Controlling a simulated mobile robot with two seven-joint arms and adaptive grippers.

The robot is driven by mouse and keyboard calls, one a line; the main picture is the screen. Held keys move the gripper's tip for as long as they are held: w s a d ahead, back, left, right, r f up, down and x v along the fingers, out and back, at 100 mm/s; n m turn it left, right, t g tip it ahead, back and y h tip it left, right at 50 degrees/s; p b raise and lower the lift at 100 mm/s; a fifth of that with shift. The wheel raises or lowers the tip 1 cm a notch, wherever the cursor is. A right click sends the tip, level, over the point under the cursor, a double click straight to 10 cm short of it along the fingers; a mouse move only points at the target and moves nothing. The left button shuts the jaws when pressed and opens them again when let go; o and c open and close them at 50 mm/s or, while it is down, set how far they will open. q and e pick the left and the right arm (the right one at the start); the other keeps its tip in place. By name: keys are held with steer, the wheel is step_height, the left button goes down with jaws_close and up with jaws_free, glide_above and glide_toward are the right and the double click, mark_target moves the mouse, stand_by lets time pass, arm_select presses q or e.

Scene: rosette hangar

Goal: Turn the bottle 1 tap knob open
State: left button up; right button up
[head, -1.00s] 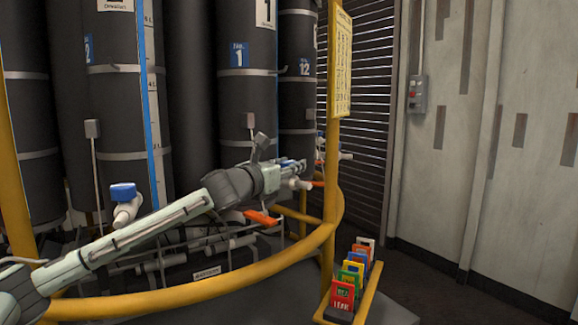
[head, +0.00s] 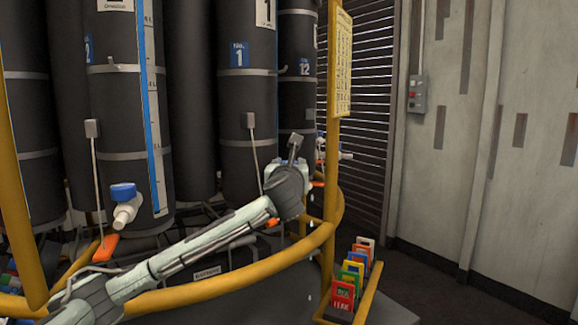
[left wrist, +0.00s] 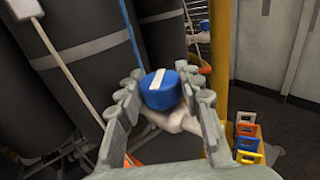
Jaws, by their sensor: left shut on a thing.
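Bottle 1 is the tall black cylinder (head: 245,95) with a blue label "1", in the middle of the head view. In the left wrist view, a blue tap knob (left wrist: 158,92) with a white stripe across its top sits on a pale tap body (left wrist: 180,121). My left gripper (left wrist: 157,84) has one finger on each side of this knob and is shut on it. In the head view my left wrist is in front of bottle 1's lower right and hides the knob. The right gripper is not in view.
Another blue-knobbed tap (head: 123,191) stands on the bottle to the left. A yellow rail (head: 230,267) curves in front of the bottles, with a yellow post (head: 331,130) close right of my gripper. A rack of coloured cards (head: 352,275) stands lower right.

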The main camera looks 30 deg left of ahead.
arm_select(q)
steer(key=n+g+y, duration=0.6)
steer(key=g, duration=0.1)
steer(key=shift+w+d+y, duration=0.1)
steer(key=shift+y, duration=0.2)
steer(key=n+g+y, duration=0.1)
steer(key=n+g, duration=0.2)
steer(key=g, duration=0.1)
steer(key=n+g, duration=0.3)
steer(key=g, duration=0.2)
steer(key=shift+y, duration=0.4)
steer(key=shift+n+g, duration=0.3)
steer(key=shift+g, duration=0.1)
steer(key=o, duration=1.2)
steer(key=d, duration=1.1)
steer(key=shift+w+d, duration=0.35)
steer(key=shift+w, duration=0.05)
